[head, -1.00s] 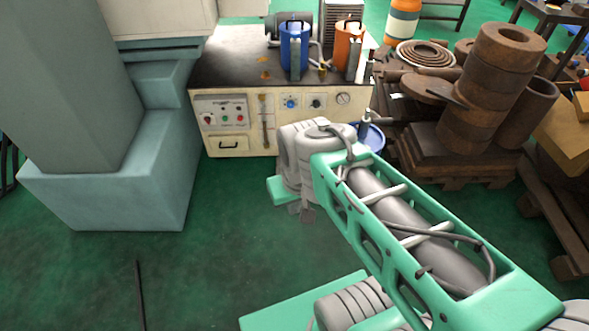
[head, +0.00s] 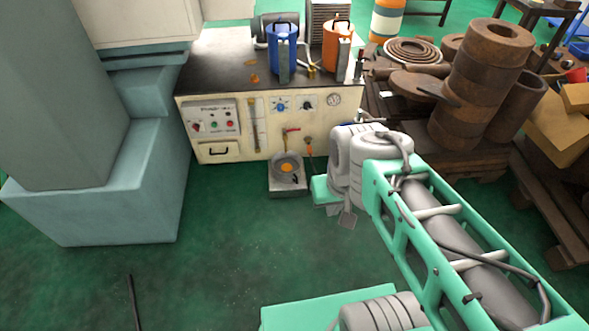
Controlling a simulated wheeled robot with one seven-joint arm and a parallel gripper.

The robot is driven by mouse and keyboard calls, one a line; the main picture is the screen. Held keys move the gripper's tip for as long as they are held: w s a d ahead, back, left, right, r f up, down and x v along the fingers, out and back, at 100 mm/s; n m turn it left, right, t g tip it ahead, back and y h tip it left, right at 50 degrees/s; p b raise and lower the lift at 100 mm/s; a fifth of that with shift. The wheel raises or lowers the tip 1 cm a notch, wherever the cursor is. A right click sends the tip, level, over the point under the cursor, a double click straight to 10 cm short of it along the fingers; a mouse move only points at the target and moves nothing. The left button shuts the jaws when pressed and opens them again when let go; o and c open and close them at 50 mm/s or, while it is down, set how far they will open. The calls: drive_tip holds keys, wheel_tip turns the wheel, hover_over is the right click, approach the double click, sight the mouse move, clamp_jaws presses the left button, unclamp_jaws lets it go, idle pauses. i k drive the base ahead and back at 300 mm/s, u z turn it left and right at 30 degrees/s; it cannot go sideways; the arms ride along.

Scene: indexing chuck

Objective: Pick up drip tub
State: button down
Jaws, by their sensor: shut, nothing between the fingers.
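A grey square pan (head: 287,180) with a round orange middle stands on the floor against the bench front, below a red-handled tap (head: 291,131). It looks like the drip tub, but I cannot be sure. A blue round tub, seen earlier right of the bench, is now hidden behind my arm. My gripper (head: 348,219) shows only as a small grey part below my wrist, to the right of and nearer than the pan. It is shut and empty, apart from the pan.
The bench (head: 255,120) carries a blue can (head: 283,45) and an orange can (head: 336,45). A teal machine base (head: 110,195) stands at left. Rusty rings (head: 480,85) sit on a pallet at right. The green floor in front of the bench is clear.

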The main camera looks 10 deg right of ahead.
sight(286, 167)
drive_tip(key=u, duration=0.45)
drive_tip(key=i, duration=1.2)
drive_tip(key=u, duration=1.5)
